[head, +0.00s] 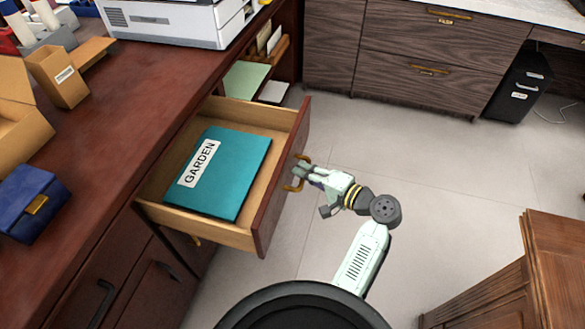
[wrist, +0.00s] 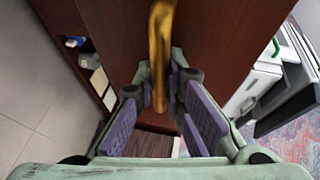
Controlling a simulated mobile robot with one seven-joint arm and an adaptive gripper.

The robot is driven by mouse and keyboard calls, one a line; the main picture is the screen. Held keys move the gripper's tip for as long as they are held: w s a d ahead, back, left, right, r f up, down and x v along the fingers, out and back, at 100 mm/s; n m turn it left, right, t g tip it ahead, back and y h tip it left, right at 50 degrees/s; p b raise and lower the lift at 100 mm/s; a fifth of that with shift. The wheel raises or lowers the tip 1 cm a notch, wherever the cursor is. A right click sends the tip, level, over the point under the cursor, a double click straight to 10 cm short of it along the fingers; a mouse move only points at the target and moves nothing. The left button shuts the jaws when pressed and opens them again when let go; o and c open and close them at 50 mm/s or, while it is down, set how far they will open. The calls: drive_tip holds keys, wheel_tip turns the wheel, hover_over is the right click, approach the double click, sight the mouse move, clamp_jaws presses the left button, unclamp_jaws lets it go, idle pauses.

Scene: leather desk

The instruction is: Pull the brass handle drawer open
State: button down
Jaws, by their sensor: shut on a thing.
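The brass handle (head: 293,187) is fixed to the red-brown front (head: 273,205) of a desk drawer. The drawer stands well out from the desk, its light wooden inside (head: 158,184) in view. A teal folder (head: 228,176) labelled GARDEN lies flat in it. My gripper (head: 305,174) is at the outer side of the drawer front, shut on the handle. In the wrist view the handle (wrist: 160,48) runs down between the purple-padded fingers of my gripper (wrist: 168,100). The fingers hide part of the handle.
The desk top (head: 120,125) holds a printer (head: 165,20), a blue box (head: 30,200) and cardboard boxes. A dark wood cabinet (head: 425,55) stands at the back, a brown wooden piece (head: 560,260) at lower right. The grey floor (head: 440,160) between them is clear.

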drive_tip(key=shift+s+d, duration=0.15)
drive_tip(key=shift+d, duration=0.55)
drive_tip(key=c, duration=1.9)
unclamp_jaws()
drive_tip(key=v, duration=1.2)
drive_tip(key=shift+s+f, duration=0.1)
